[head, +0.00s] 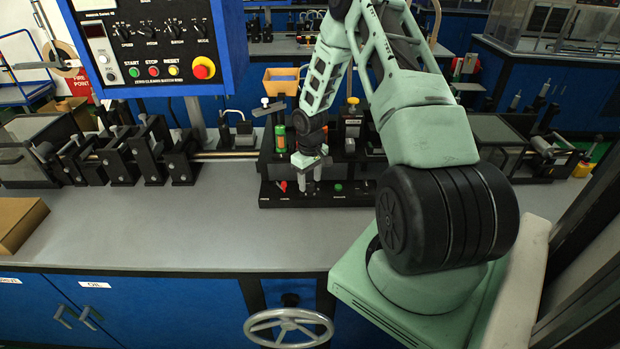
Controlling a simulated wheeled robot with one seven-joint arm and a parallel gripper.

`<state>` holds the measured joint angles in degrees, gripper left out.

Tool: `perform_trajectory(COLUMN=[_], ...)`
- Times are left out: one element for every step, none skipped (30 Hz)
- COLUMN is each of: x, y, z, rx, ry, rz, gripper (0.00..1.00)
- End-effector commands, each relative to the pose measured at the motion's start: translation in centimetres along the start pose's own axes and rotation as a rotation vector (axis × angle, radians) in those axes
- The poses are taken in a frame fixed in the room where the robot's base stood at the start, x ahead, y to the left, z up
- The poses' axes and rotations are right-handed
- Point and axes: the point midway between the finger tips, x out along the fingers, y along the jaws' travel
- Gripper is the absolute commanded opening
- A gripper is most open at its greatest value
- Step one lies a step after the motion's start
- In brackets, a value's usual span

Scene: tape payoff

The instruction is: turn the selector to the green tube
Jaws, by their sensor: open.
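A black fixture (345,200) stands on the grey bench with a low front panel. A tube with green and orange parts (281,140) stands upright at its left rear. A small red part (283,186), possibly the selector's pointer, shows on the front panel just left of my gripper (309,186). My gripper points down over the panel with its jaws open. It hides the panel behind it, and I cannot tell whether its fingers touch anything. A green button (338,187) sits to the right of my gripper.
A control box (150,45) with buttons and a red stop knob hangs at the upper left. Black clamp-like units (125,155) line a rail on the left. A cardboard box (18,222) lies at the left edge. The front bench top (180,230) is clear.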

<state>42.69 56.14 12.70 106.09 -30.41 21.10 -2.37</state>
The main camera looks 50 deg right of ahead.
Motion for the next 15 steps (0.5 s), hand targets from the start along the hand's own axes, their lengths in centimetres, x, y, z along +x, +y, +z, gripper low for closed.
perform_trajectory(x=[0.29,0.45,0.63,0.73,0.79,0.85,0.86,0.87,0.86,0.86,0.85,0.85,0.84,0.84,0.84], y=[-0.05,-0.05,-0.05,-0.05,-0.04,-0.04,-0.03,-0.03,-0.02,-0.02,-0.02,-0.02,-0.02,-0.02,-0.02], z=[0.02,0.03,0.04,0.04,0.05,0.04,0.04,0.04,0.04,0.03,0.03,0.03,0.03,0.03,0.03], rx=[-0.001,-0.001,0.0,0.0,0.0,0.0,0.001,0.001,0.001,0.001,0.001,0.001,0.001,0.001,0.001], ry=[-0.001,-0.001,-0.001,-0.001,-0.001,-0.001,-0.001,-0.001,-0.001,-0.001,-0.001,-0.001,-0.001,-0.001,-0.001], rz=[0.0,0.0,0.0,0.0,0.0,0.0,0.0,0.0,0.0,0.0,0.0,0.0,0.0,0.0,0.0], gripper=[0.5,0.5,0.5,0.5,0.5,0.5,0.5,0.5,0.5,0.5,0.5,0.5,0.42,0.34,0.22])
